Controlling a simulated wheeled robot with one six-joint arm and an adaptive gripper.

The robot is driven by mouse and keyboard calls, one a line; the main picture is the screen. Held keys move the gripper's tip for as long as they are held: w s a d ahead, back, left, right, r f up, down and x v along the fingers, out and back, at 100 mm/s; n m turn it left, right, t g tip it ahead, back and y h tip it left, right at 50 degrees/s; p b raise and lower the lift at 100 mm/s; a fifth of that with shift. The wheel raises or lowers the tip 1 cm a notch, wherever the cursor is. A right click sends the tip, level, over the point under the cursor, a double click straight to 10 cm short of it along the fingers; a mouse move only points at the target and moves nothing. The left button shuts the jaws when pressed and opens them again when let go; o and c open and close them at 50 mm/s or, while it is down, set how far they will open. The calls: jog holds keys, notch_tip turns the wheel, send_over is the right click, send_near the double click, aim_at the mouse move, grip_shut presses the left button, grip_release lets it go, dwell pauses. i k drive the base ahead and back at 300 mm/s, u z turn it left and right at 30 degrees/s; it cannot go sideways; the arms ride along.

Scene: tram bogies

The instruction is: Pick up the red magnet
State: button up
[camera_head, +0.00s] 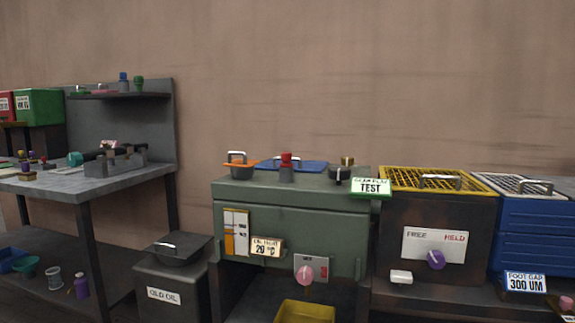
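A small upright piece with a red top (286,159) and a grey lower part stands on top of the green cabinet (290,192), near its middle. It is the clearest red object here, but I cannot tell for sure that it is the red magnet. A small reddish item (43,160) also stands on the grey workbench at the far left, too small to identify. My gripper is not in view.
An orange dish (241,166), a blue tray (300,165) and a green TEST sign (370,187) are on or at the cabinet top. An old oil bin (165,294) stands left of the cabinet. A yellow-grated box (436,180) stands to the right.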

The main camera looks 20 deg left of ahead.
aim_at(286, 156)
jog(key=u, duration=2.2)
jog(key=i, duration=1.6)
jog(key=z, duration=2.75)
